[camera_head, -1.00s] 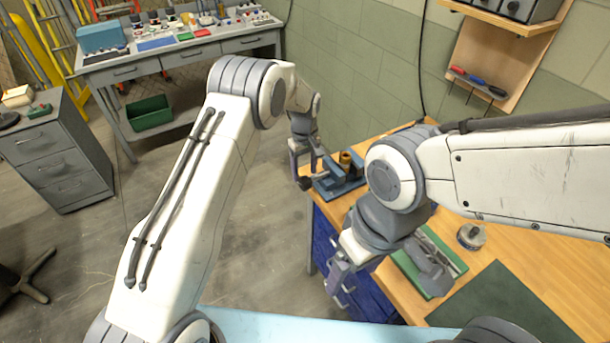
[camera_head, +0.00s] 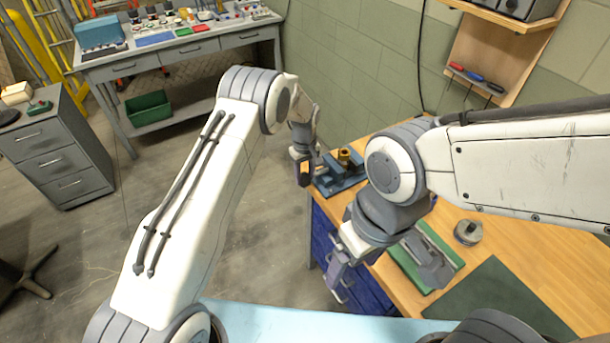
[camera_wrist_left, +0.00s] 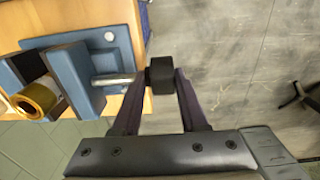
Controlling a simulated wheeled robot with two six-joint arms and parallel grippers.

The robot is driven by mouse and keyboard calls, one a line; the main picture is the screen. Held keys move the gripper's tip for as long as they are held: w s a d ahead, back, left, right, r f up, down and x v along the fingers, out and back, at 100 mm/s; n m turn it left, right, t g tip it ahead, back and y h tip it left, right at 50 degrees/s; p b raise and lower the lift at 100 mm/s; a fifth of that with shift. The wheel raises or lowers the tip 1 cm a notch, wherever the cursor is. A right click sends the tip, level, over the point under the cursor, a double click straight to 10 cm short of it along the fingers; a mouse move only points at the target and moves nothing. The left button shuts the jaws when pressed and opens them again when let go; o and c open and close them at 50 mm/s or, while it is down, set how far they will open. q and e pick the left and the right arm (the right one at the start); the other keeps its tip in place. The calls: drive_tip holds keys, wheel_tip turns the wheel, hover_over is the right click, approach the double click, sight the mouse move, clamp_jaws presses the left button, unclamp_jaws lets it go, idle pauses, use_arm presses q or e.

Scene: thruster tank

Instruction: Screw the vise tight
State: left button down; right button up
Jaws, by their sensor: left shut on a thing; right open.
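The blue vise (camera_head: 343,183) stands at the near-left edge of the wooden bench, and it also shows in the left wrist view (camera_wrist_left: 85,62). A brass-coloured round part (camera_wrist_left: 38,97) sits between its jaws. A metal screw rod (camera_wrist_left: 113,79) runs from the vise to a black knob (camera_wrist_left: 162,80). My left gripper (camera_head: 305,176) is at the vise's left side, past the bench edge. In the left wrist view its fingers (camera_wrist_left: 162,88) are shut on the black knob, one on each side. My right gripper (camera_head: 338,275) is open and empty, in front of the bench's blue drawers.
The wooden bench (camera_head: 540,256) holds a green-based tool (camera_head: 420,262), a small round metal part (camera_head: 467,232) and a dark green mat (camera_head: 497,305). Screwdrivers (camera_head: 476,77) hang on a wall board. Open floor lies left of the bench.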

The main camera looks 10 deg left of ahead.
use_arm(q)
drive_tip(key=shift+s+a+f, duration=0.1)
drive_tip(key=shift+s+a, duration=0.05)
drive_tip(key=shift+a, duration=0.05)
drive_tip(key=shift+s+f+t+y+b, duration=0.15)
drive_tip(key=shift+t+y+b, duration=0.25)
drive_tip(key=shift+b, duration=0.55)
drive_tip(key=t+y+b, duration=0.1)
drive_tip(key=b, duration=0.5)
drive_tip(key=t+y+b, duration=0.1)
drive_tip(key=t+b, duration=0.1)
drive_tip(key=b, duration=0.5)
drive_tip(key=t+y+b, duration=0.1)
drive_tip(key=b, duration=0.6)
drive_tip(key=shift+s+d+f+t, duration=0.2)
drive_tip(key=shift+s+f+t, duration=0.1)
drive_tip(key=shift+r+b, duration=0.15)
drive_tip(key=shift+b, duration=0.65)
drive_tip(key=c, duration=0.6)
unclamp_jaws()
drive_tip(key=shift+s+r, duration=0.1)
drive_tip(key=shift+d+r, duration=0.15)
drive_tip(key=shift+d, duration=0.05)
